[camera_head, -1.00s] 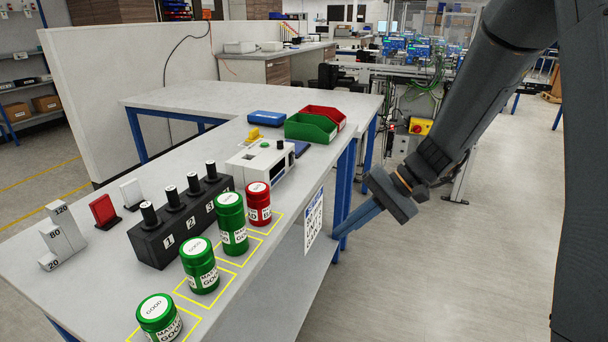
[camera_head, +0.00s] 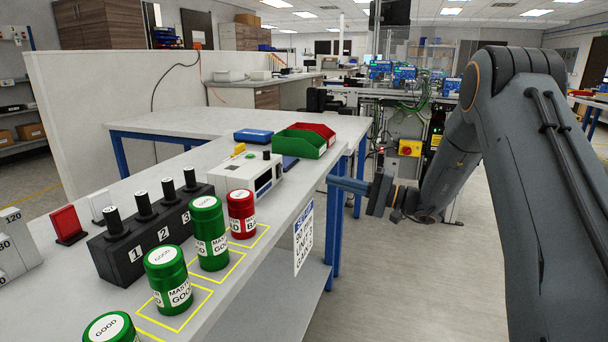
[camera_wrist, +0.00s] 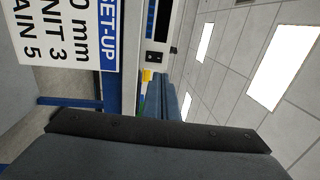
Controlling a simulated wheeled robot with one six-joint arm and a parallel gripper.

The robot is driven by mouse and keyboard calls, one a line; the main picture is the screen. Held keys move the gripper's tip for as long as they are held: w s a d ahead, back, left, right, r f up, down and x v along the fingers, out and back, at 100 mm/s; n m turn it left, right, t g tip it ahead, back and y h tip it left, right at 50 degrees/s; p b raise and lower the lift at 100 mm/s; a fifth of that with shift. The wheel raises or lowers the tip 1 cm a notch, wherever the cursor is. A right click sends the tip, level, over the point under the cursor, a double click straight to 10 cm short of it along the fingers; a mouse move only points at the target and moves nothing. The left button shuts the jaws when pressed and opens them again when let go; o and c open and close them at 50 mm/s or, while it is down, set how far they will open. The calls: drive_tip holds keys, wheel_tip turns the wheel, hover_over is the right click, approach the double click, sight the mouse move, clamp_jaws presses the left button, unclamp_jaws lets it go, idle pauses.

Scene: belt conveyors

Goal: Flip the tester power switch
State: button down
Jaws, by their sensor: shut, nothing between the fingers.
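The tester is a white box (camera_head: 240,183) on the bench, with a dark display on its right-hand face and a green button and black knob on top. In the wrist view the tester (camera_wrist: 167,47) shows turned sideways, with its dark display and a small black panel (camera_wrist: 154,57) with two light dots; I cannot tell whether this panel is the power switch. My gripper (camera_head: 333,181) is shut and empty.
Green (camera_head: 300,143) and red bins (camera_head: 318,131) stand behind the tester. Green jars (camera_head: 208,235), a red jar (camera_head: 241,215) and a black numbered block (camera_head: 150,238) stand in front. A set-up sign (camera_head: 303,237) hangs on the bench edge.

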sight(281, 166)
drive_tip(key=p+x, duration=0.2)
drive_tip(key=x, duration=1.1)
drive_tip(key=shift+w+a+r, duration=0.1)
drive_tip(key=shift+a, duration=0.3)
drive_tip(key=shift+w+d, duration=0.1)
